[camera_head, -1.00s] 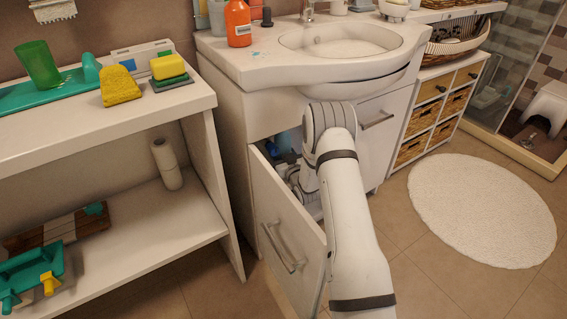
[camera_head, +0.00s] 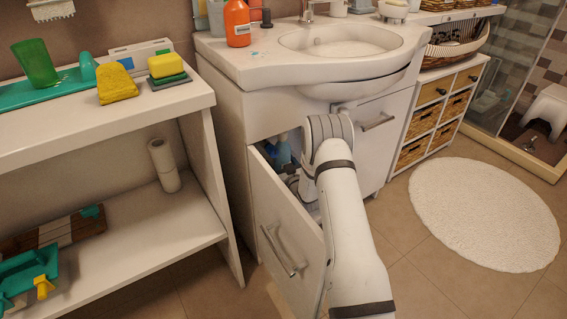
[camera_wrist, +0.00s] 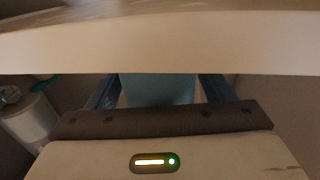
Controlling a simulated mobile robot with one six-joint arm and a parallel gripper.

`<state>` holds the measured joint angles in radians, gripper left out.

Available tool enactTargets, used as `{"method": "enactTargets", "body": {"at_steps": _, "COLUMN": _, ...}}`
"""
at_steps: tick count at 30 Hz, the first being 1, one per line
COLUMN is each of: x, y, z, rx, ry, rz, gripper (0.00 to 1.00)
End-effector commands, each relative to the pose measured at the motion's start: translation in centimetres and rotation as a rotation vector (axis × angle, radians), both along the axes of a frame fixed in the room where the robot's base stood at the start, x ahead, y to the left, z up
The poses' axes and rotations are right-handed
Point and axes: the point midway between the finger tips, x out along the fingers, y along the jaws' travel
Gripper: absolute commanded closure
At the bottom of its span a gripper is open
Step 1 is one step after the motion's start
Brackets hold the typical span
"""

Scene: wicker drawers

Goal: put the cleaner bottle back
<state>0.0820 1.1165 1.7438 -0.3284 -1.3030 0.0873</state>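A light blue bottle (camera_head: 281,153), perhaps the cleaner, shows inside the sink cabinet, partly hidden by the open white front panel (camera_head: 283,215) and my arm. My gripper reaches into the cabinet behind that panel; in the head view its fingertips are hidden. In the wrist view my gripper (camera_wrist: 158,92) has its two dark fingers apart, with a light blue surface (camera_wrist: 158,88) between them. Whether the fingers press on it is unclear. A pale horizontal edge (camera_wrist: 160,45) hides the upper part of that blue thing and the fingertips.
The white sink (camera_head: 340,42) overhangs the opening, with an orange bottle (camera_head: 237,24) on its counter. A white shelf (camera_head: 150,230) with sponges and a paper roll (camera_head: 164,165) stands left. A round rug (camera_head: 485,212) lies on clear floor at right.

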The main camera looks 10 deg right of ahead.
Motion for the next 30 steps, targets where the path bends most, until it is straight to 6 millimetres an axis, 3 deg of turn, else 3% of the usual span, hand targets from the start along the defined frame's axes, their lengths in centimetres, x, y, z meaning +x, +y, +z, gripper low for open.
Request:
{"method": "enactTargets", "body": {"at_steps": 10, "x": -0.2, "y": 0.0, "z": 0.4, "rx": 0.0, "ry": 0.001, "rz": 0.0, "gripper": 0.25}}
{"method": "enactTargets", "body": {"at_steps": 24, "x": -9.3, "y": -2.2, "z": 0.4, "rx": 0.001, "ry": 0.003, "rz": 0.0, "gripper": 0.25}}
{"method": "enactTargets", "body": {"at_steps": 30, "x": -11.4, "y": -2.6, "z": 0.3, "rx": 0.0, "ry": 0.002, "rz": 0.002, "gripper": 0.25}}
